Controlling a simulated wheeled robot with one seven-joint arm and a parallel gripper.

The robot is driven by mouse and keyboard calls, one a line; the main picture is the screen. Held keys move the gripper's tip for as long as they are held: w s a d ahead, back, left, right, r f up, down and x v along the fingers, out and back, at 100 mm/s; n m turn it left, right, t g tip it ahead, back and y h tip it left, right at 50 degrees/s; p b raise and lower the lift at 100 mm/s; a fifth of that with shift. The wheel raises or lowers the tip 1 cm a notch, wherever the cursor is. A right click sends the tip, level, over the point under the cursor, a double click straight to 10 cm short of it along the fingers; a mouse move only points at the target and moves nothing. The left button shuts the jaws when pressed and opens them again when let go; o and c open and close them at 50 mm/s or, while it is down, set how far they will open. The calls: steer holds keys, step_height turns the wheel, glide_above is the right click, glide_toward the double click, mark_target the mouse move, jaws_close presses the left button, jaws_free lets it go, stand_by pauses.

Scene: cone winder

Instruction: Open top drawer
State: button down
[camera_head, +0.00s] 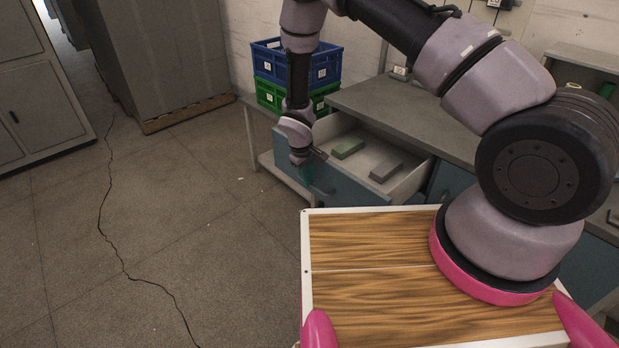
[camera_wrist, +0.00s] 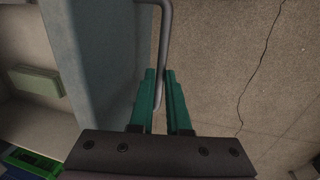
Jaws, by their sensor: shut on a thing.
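The top drawer (camera_head: 350,188) has a blue front and stands well out from the grey workbench (camera_head: 405,112), its inside visible from above. In the wrist view the drawer front (camera_wrist: 100,50) is upright on the left, with its grey bar handle (camera_wrist: 165,30) along its outer side. My gripper (camera_head: 308,172) is at the drawer front in the head view. In the wrist view my gripper (camera_wrist: 160,75) has its green fingers on either side of the handle, shut on it.
A green block (camera_head: 348,148) and a grey block (camera_head: 385,172) lie in the drawer. A blue crate (camera_head: 297,62) sits on a green crate (camera_head: 270,95) behind my arm. Open floor (camera_head: 180,200) lies to the left.

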steer(key=c, duration=0.9)
jaws_free()
steer(key=r, duration=0.3)
steer(key=s+a+r, duration=0.1)
steer(key=r, duration=0.6)
steer(key=shift+s+a+r, duration=0.2)
steer(key=shift+a+r, duration=0.05)
steer(key=shift+r, duration=0.1)
